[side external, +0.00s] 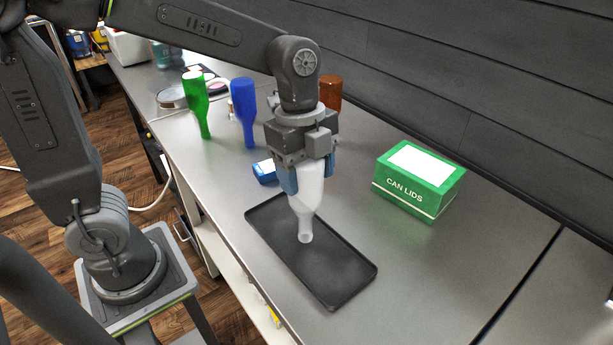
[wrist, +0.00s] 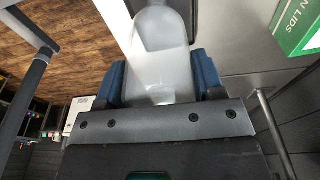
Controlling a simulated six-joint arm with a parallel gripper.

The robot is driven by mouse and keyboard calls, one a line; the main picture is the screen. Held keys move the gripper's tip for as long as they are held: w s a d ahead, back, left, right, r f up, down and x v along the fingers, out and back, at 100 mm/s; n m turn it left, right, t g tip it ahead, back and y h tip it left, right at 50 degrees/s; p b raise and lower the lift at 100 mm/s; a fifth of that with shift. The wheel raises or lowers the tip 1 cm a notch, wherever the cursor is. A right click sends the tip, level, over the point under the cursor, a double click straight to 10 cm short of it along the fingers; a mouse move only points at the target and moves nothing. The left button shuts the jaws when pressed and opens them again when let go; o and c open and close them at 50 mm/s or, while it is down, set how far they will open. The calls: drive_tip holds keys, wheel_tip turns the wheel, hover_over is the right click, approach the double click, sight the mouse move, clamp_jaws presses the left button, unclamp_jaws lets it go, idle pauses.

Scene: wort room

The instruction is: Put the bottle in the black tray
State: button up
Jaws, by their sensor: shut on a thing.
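A translucent white bottle (side external: 306,200) is held neck down by my gripper (side external: 309,176). Its blue finger pads close on both sides of the bottle's wide body. The black tray (side external: 345,278) lies flat on the steel bench, and the bottle's mouth is over its inside. I cannot tell whether the mouth touches the tray floor. In the wrist view the bottle (wrist: 160,55) sits between the two blue pads, with its neck out of sight.
A green CAN LIDS box (side external: 418,182) stands right of the tray. A small blue box (side external: 265,172) is just behind the tray. Green (side external: 198,100), blue (side external: 244,108) and brown (side external: 330,92) bottles stand neck down farther back.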

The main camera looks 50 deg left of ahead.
drive_tip(key=shift+f, duration=0.7)
drive_tip(key=shift+f, duration=0.15)
drive_tip(key=o, duration=1.3)
